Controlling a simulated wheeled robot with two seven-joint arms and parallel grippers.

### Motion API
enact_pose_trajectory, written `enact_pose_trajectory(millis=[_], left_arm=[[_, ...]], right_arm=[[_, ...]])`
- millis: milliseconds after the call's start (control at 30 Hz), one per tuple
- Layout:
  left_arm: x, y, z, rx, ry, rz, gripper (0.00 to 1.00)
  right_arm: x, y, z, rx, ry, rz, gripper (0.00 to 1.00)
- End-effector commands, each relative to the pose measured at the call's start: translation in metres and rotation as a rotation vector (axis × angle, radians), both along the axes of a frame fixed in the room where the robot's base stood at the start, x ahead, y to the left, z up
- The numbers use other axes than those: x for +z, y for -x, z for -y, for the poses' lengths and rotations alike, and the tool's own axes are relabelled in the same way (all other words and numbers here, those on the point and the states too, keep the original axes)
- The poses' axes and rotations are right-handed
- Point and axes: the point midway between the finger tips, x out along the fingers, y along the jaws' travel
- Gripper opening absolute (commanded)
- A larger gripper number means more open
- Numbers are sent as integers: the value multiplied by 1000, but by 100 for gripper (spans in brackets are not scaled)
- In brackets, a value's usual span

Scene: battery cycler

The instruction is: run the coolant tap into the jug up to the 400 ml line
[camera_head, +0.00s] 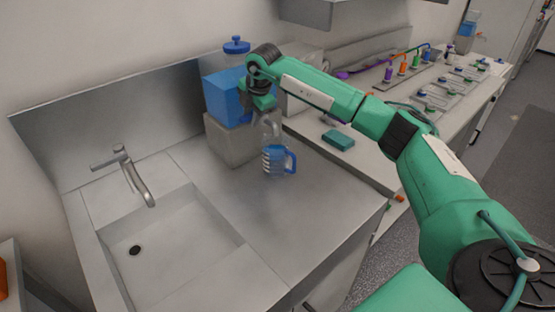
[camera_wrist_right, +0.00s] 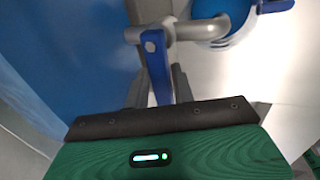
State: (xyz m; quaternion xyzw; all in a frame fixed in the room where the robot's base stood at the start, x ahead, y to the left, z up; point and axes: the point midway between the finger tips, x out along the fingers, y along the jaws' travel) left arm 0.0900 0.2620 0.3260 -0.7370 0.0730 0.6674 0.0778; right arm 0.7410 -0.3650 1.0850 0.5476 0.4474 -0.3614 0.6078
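The jug (camera_head: 279,160) stands upright on the steel counter, with a blue handle and blue in its lower body; its fill line is too small to read. In the right wrist view the jug (camera_wrist_right: 235,38) is at upper right, with blue inside, below a grey tap pipe (camera_wrist_right: 185,31). The blue tank (camera_head: 226,98) sits on a grey block behind the jug. My right gripper (camera_head: 264,103) is at the tank's front. In its wrist view the fingers (camera_wrist_right: 160,88) are close on both sides of the blue tap lever (camera_wrist_right: 154,62). My left gripper is out of view.
A sink (camera_head: 180,245) with a steel faucet (camera_head: 130,175) is at the left. The counter (camera_head: 320,200) around the jug is mostly clear. A teal block (camera_head: 338,139) lies to the jug's right, and a bench with bottles (camera_head: 388,73) and trays stands behind.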

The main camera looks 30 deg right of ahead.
Motion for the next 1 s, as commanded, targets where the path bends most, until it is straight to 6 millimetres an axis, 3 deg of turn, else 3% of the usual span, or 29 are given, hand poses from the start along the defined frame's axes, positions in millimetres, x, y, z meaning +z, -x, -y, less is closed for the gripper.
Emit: enact_pose_trajectory(millis=[33,100,467,1000], left_arm=[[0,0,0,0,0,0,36],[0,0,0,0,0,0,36],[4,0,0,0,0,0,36],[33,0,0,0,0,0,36]], right_arm=[[1,-1,0,0,-1,4,21],[1,-1,0,0,-1,4,32],[6,1,0,1,0,3,32],[67,19,3,1,0,3,32]])
